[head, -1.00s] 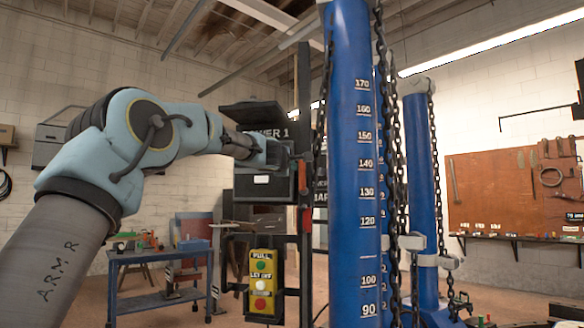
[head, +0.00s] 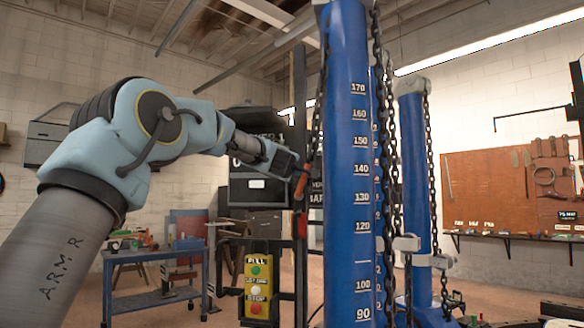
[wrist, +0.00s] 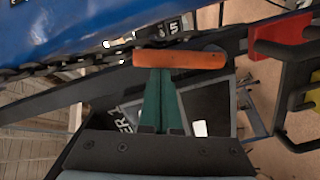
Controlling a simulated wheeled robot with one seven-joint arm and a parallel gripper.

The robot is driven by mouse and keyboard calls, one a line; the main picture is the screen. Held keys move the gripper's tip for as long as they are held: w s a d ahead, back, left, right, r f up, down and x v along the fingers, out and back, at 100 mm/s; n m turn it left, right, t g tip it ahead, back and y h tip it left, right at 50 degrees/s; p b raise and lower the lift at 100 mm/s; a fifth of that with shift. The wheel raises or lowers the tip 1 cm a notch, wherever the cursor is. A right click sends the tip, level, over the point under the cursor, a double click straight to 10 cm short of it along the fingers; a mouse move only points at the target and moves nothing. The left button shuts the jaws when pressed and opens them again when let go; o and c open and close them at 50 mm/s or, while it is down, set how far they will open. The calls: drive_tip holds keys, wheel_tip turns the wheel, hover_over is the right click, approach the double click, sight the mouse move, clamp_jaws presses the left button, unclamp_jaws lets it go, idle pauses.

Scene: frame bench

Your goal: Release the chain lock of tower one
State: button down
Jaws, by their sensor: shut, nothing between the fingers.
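The blue tower (head: 347,190) with a painted number scale stands right of my arm, with dark chains (head: 390,170) hanging along it. An orange bar (head: 300,186), which looks like a lock handle, is on the dark upright left of the tower. It also shows in the wrist view (wrist: 180,59), lying crosswise at the tips of my gripper's green fingers (wrist: 161,74). My gripper (head: 293,166) is shut with nothing between its fingers. The fingertips are at or against the bar; I cannot tell whether they touch. The lock's inner part is hidden.
A TOWER 1 sign (head: 262,136) is partly behind my gripper. A yellow button box (head: 257,285) hangs below. A red part (wrist: 283,36) with black bars is at right in the wrist view. A second blue tower (head: 415,185) stands behind. A blue workbench (head: 152,270) is at left.

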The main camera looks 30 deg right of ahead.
drive_tip(key=shift+s+d+f+m+p, duration=0.3)
drive_tip(key=shift+s+d+m+p, duration=0.25)
drive_tip(key=shift+m, duration=0.35)
drive_tip(key=shift+s+d+f+m+p, duration=0.25)
drive_tip(key=shift+s+d+m+p, duration=0.3)
drive_tip(key=shift+m, duration=0.35)
drive_tip(key=shift+s+d+f+m+p, duration=0.35)
drive_tip(key=shift+d+m+p, duration=0.2)
drive_tip(key=shift+m, duration=0.35)
drive_tip(key=s+a+r+b, duration=0.3)
drive_tip(key=s+a, duration=0.3)
drive_tip(key=a, duration=0.3)
drive_tip(key=shift+s+a+r, duration=0.15)
drive_tip(key=shift+r, duration=0.15)
